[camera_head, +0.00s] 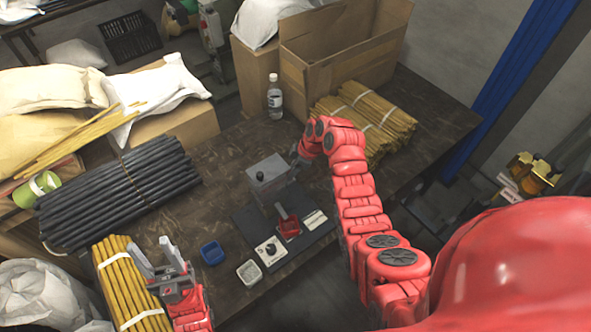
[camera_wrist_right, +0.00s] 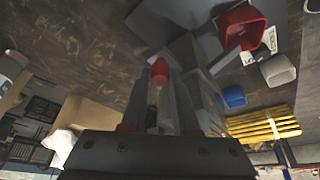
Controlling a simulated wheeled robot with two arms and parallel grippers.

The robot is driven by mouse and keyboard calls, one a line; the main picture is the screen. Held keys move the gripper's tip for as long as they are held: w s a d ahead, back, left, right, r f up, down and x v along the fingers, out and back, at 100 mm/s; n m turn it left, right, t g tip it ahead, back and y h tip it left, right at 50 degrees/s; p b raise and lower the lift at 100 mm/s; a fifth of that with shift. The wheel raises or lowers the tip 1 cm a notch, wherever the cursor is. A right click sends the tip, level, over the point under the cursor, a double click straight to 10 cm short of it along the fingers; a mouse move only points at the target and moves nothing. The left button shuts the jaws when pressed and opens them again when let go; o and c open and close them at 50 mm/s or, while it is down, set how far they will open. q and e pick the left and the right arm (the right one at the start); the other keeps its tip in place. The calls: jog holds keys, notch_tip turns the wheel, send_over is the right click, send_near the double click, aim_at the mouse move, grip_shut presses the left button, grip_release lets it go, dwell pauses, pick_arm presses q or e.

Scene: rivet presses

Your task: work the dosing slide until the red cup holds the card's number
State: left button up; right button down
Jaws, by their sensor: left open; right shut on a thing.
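In the right wrist view the red cup (camera_wrist_right: 243,28) also shows, at the upper right. A white card (camera_head: 315,219) lies right of the cup, its number unreadable. My right gripper (camera_head: 297,156) is at the box's right side. In the wrist view its fingers are shut on a small red-tipped part (camera_wrist_right: 160,72), apparently the slide's handle. My left gripper (camera_head: 160,262) is open and empty at the lower left.
A white plate with a black knob (camera_head: 270,250) is on the board's front. Yellow rods (camera_head: 130,285), dark rods (camera_head: 120,195), a bottle (camera_head: 275,98) and a carton (camera_head: 340,50) surround the workspace.

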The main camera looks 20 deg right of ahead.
jog(key=shift+s+a, duration=0.1)
jog(key=shift+a, duration=0.15)
jog(key=c, duration=0.7)
grip_release()
jog(key=shift+o, duration=0.2)
